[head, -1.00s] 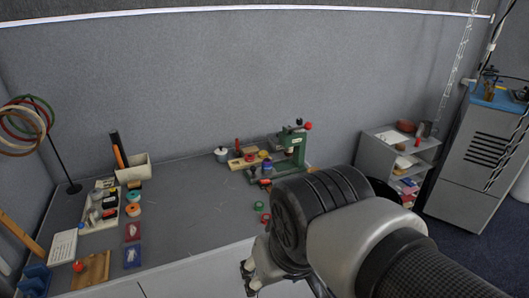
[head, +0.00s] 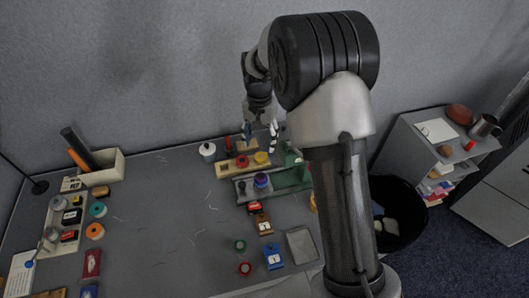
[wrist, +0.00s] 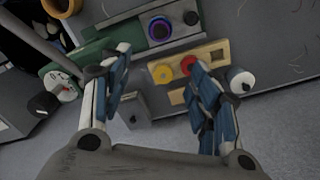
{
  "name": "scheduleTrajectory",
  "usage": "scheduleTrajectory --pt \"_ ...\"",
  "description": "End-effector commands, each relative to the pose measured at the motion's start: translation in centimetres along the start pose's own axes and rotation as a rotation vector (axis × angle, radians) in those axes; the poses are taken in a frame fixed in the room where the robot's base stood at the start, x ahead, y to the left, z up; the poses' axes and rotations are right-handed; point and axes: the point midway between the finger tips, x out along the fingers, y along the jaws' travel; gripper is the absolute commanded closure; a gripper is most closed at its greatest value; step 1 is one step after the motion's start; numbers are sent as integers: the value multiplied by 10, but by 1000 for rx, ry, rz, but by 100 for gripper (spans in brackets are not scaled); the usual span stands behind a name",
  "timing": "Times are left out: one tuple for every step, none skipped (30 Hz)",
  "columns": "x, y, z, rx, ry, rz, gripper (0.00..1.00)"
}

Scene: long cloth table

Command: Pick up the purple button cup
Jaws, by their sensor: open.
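The purple button cup (head: 262,181) sits on the grey slide plate of the green press (head: 288,178), on the table in the head view. In the wrist view the cup (wrist: 159,28) shows as a dark round opening with a purple rim, near the top middle. My gripper (head: 261,136) is open and empty, above the back of the table, beyond the cup in the head view. In the wrist view its two blue-padded fingers (wrist: 158,62) are spread wide, with the cup between and beyond their tips. My arm hides part of the press.
A wooden block (head: 228,168) with red and yellow pieces lies just behind the cup, and a white jar (head: 208,150) stands left of it. Small stamps (head: 264,224) and a grey tray (head: 302,245) lie in front. The table's middle left is mostly clear.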

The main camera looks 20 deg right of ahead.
Motion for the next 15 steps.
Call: scheduleTrajectory --pt "6 -1 0 1 -3 2 44" --pt "10 0 0 2 -4 2 44" --pt "17 0 0 2 -6 3 44" --pt "23 0 1 2 -6 4 44" --pt "30 0 1 2 -6 3 44" --pt "38 0 1 2 -6 3 44" --pt "46 0 1 2 -6 4 44" --pt "52 0 1 2 -6 3 44" --pt "61 0 1 2 -6 4 44" --pt "68 0 1 1 -5 3 44" --pt "75 0 1 1 -6 3 44" --pt "83 0 1 1 -6 4 44" --pt "89 0 1 1 -5 3 44" --pt "95 0 1 1 -5 3 44" --pt "102 1 1 1 -5 3 44"
